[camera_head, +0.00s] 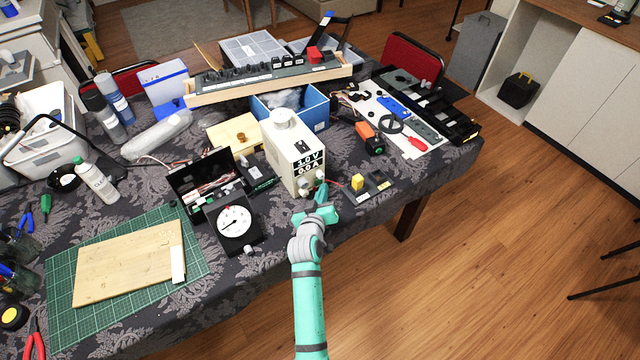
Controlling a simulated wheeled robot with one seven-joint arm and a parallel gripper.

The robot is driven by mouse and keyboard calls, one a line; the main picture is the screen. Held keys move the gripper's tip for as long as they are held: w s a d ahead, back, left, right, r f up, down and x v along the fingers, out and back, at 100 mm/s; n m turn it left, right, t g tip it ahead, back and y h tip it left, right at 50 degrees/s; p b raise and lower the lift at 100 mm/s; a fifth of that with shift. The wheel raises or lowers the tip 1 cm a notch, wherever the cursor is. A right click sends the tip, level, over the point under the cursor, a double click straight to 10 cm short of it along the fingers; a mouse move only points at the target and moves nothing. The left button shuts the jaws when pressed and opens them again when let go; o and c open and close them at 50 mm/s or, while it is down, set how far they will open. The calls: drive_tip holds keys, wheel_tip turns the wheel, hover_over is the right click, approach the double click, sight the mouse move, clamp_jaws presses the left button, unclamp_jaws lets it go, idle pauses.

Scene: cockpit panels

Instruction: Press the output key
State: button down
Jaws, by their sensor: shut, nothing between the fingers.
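A cream power supply box (289,150) stands near the table's front edge. My teal arm reaches up from the bottom, and my gripper (322,190) is shut and empty, close in front of the lower right of the box. The gripper hides part of that front; I cannot tell whether it touches.
A black dial gauge (235,223) lies to the left. A blue bin (312,108) stands behind the box. Open floor lies in front, to the right.

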drive_tip(key=shift+s+d, duration=0.1)
drive_tip(key=shift+s+d, duration=0.55)
drive_tip(key=shift+s, duration=0.25)
drive_tip(key=shift+s+d, duration=0.6)
drive_tip(key=shift+s, duration=0.2)
drive_tip(key=shift+s+d, duration=0.55)
drive_tip(key=shift+s, duration=0.25)
